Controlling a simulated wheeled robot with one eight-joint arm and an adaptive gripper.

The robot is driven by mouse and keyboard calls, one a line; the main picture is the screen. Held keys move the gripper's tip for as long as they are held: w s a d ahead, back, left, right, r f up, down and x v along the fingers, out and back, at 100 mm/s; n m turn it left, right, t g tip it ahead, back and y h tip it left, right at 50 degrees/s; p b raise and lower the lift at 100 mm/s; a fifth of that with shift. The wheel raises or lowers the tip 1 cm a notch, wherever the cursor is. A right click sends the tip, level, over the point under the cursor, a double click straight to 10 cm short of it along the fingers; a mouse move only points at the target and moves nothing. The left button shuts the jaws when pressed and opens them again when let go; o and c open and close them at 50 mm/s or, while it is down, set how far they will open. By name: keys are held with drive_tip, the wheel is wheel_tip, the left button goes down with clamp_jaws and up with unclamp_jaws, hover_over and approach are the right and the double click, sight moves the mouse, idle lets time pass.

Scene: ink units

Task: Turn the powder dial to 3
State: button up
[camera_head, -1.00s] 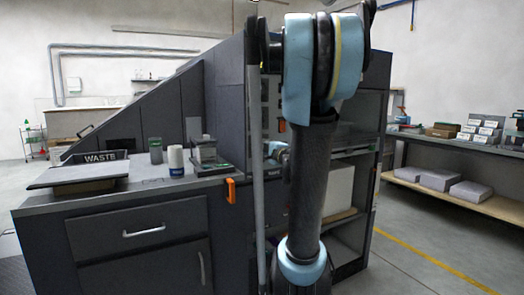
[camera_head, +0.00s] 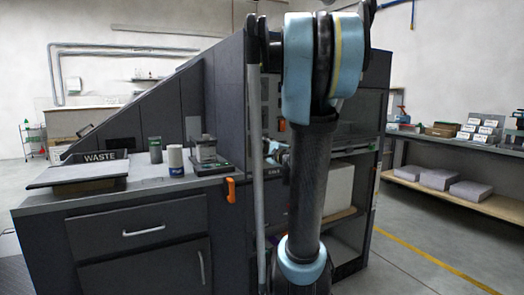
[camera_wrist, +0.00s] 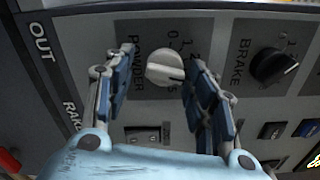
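The powder dial (camera_wrist: 165,68) is a white round knob on a grey panel in the wrist view, beside the "POWDER" label. Numbers stand around it; a 0 shows above it and others are partly hidden. My gripper (camera_wrist: 163,70) is open, with one blue-padded finger on each side of the dial. The left finger is clearly apart from the dial; the right finger is closer to it, and I cannot tell if it touches. In the head view my arm hides the dial and most of the panel.
A black brake dial (camera_wrist: 270,66) sits to the right of the powder dial. A rocker switch (camera_wrist: 143,135) is below it, and dark buttons (camera_wrist: 271,131) are at the lower right. In the head view, the grey counter (camera_head: 150,192) holds a waste tray, jars and a scale.

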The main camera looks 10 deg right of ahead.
idle(0.3)
drive_tip(key=v, duration=1.1)
drive_tip(key=shift+s, duration=0.35)
drive_tip(key=shift+d, duration=0.1)
